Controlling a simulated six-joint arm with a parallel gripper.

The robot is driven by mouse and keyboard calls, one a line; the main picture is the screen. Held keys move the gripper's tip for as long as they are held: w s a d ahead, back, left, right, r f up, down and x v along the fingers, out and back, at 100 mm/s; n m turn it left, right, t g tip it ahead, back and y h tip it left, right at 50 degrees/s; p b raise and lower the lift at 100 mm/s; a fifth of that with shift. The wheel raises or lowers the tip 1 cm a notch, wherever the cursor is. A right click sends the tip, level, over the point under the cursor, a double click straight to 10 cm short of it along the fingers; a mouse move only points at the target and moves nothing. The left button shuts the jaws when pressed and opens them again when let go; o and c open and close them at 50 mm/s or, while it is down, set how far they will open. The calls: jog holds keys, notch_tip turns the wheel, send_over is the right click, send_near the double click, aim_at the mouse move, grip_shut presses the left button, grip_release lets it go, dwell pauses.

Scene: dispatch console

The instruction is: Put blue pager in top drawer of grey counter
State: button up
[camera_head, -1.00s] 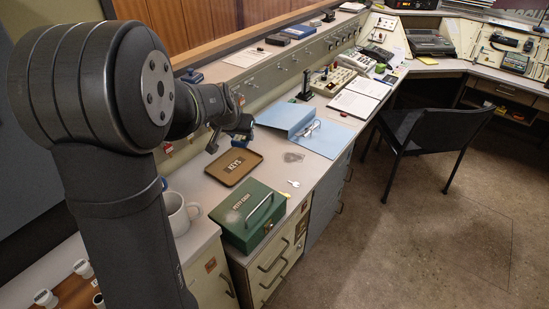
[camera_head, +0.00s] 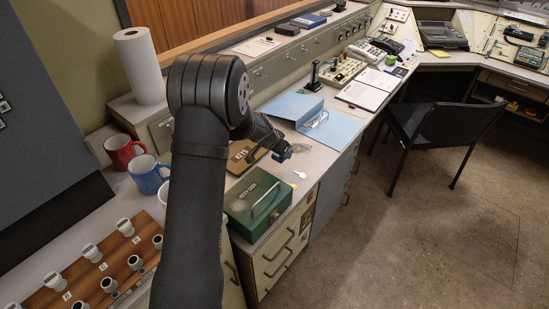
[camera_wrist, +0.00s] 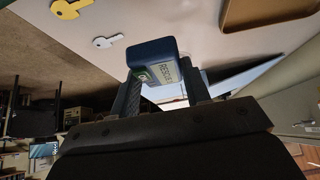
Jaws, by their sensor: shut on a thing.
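My gripper (camera_wrist: 164,88) is shut on the blue pager (camera_wrist: 151,53), seen between its two fingers in the wrist view. The pager has a small green screen and a pale label with dark lettering. In the head view, my gripper (camera_head: 281,151) is above the counter (camera_head: 313,163), behind the green cash box and near its front edge; the pager there is only a small blue patch. The counter's cream drawer fronts (camera_head: 272,262), with dark handles, face the aisle below the cash box. They look shut. A grey-blue front (camera_head: 326,203) is farther along.
The green cash box (camera_head: 257,203) stands near the counter's front edge. A key tray (camera_head: 243,157), loose keys (camera_wrist: 106,41) and a blue folder (camera_head: 331,128) lie nearby. A black chair (camera_head: 440,125) stands in the aisle; the floor before the drawers is clear.

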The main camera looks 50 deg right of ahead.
aim_at(274, 165)
jog(key=w+f, duration=0.2)
jog(key=w, duration=0.1)
jog(key=shift+w+d, duration=0.1)
jog(key=shift+f, duration=1.95)
jog(key=o, duration=1)
jog(key=shift+f, duration=0.15)
jog(key=shift+r, duration=0.3)
jog(key=v, duration=1.1)
jog(key=shift+r, duration=0.1)
jog(key=o, duration=0.6)
jog(key=shift+a+r, duration=0.2)
jog(key=shift+a, duration=0.1)
